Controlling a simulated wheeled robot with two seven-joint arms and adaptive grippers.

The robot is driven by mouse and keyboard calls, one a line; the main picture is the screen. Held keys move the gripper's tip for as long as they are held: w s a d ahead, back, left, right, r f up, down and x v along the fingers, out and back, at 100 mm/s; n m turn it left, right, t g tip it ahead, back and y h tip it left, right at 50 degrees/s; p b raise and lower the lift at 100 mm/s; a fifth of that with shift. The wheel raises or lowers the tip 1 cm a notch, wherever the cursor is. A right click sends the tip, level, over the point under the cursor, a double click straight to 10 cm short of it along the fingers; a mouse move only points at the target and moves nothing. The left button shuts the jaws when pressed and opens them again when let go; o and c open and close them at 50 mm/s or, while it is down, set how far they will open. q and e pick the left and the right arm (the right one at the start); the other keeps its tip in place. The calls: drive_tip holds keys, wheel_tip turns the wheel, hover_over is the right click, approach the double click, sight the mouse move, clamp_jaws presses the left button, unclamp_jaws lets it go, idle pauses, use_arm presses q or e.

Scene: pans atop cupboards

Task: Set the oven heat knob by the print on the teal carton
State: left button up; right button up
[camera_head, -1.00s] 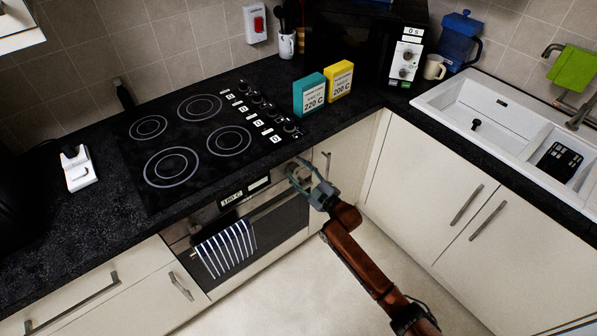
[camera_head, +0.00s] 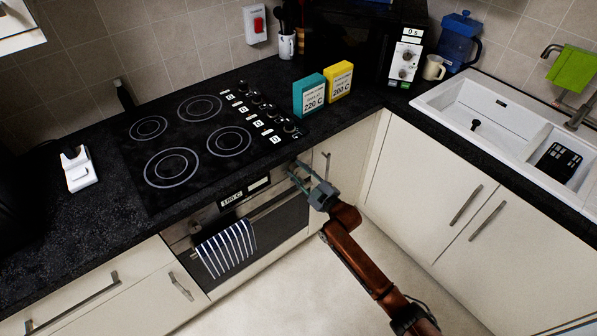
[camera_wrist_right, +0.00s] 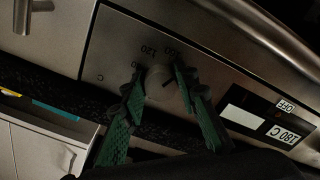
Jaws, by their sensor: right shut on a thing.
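The teal carton (camera_head: 309,97) stands on the counter to the right of the hob, and its print reads 220 C. My right gripper (camera_head: 298,170) is at the right end of the oven front. In the right wrist view its green fingers (camera_wrist_right: 158,92) are shut on the round heat knob (camera_wrist_right: 160,80), one on each side. Numbers ring the knob; 120 is legible, others are partly hidden by the fingers. The oven panel (camera_wrist_right: 265,116) has a label reading 180 C and another reading OFF. My left gripper is not in view.
A yellow carton (camera_head: 340,80) reading 200 C stands beside the teal one. A striped towel (camera_head: 228,248) hangs on the oven handle. The hob (camera_head: 190,140) is above the oven, and the microwave (camera_head: 404,58) is at the back. The floor (camera_head: 340,285) before the oven is clear.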

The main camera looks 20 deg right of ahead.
drive_tip(key=m+p, duration=0.2)
drive_tip(key=m, duration=0.2)
drive_tip(key=shift+r+p, duration=0.15)
drive_tip(key=shift+p, duration=0.15)
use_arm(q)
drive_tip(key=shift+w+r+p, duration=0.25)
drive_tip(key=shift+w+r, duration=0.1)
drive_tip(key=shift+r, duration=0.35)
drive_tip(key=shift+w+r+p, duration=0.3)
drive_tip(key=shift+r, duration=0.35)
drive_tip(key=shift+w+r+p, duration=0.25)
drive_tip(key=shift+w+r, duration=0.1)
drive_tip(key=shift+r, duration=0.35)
use_arm(e)
drive_tip(key=shift+a+m, duration=0.1)
drive_tip(key=shift+m, duration=2.1)
drive_tip(key=shift+f, duration=0.2)
drive_tip(key=o, duration=1.1)
drive_tip(key=shift+o, duration=0.2)
drive_tip(key=shift+s, duration=0.1)
drive_tip(key=v, duration=1.2)
